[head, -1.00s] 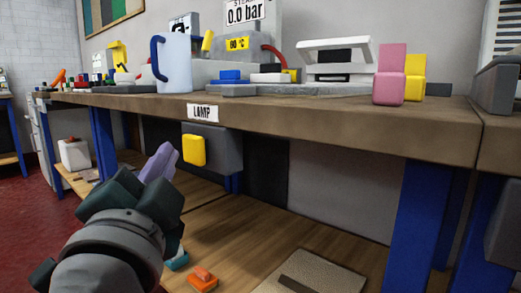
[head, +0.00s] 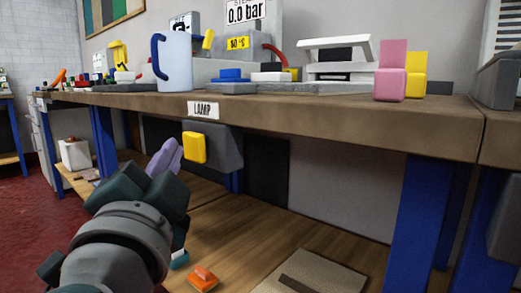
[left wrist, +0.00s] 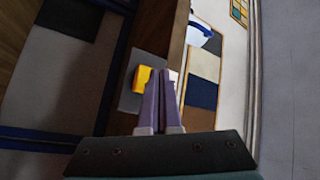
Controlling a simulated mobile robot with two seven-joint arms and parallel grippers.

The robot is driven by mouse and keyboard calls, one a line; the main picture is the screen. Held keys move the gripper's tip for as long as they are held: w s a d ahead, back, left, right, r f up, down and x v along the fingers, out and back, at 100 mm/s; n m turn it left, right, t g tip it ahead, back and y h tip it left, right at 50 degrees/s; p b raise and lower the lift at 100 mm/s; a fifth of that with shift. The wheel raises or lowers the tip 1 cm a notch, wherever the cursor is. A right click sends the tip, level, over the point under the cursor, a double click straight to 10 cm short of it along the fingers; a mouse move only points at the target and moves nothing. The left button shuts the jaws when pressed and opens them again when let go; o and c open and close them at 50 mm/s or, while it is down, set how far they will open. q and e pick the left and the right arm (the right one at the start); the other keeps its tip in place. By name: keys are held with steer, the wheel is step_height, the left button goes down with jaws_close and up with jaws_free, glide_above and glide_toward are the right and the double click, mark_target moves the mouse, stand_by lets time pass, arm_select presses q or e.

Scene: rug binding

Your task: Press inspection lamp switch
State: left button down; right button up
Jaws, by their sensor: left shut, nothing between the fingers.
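The lamp switch is a yellow button (head: 194,148) on a dark grey box (head: 227,145) under the bench's front edge, below a white "LAMP" label (head: 202,111). My left gripper (head: 178,146) has purple fingers, shut and empty, just left of the button in the head view. In the left wrist view the yellow button (left wrist: 142,77) is partly hidden behind the shut fingertips (left wrist: 162,72). I cannot tell from that view whether they touch. My right gripper is not in view.
The workbench top (head: 300,112) overhangs the switch. It holds a pale blue jug (head: 174,62), pink blocks (head: 390,75) and other items. A lower wooden shelf (head: 240,225) carries an orange piece (head: 203,278) and a flat mat (head: 320,275). A blue leg (head: 412,215) stands to the right.

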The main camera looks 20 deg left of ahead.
arm_select(q)
steer(key=shift+w+d+b, duration=0.25)
steer(key=shift+w+b, duration=0.05)
steer(key=shift+w, duration=0.35)
stand_by(0.8)
steer(key=shift+s, duration=0.1)
steer(key=shift+s+a, duration=0.35)
steer(key=shift+s, duration=0.45)
steer(key=s+a, duration=0.2)
steer(key=s, duration=0.3)
steer(key=shift+s+a+b, duration=0.15)
steer(key=shift+s+b, duration=0.15)
steer(key=shift+b, duration=0.15)
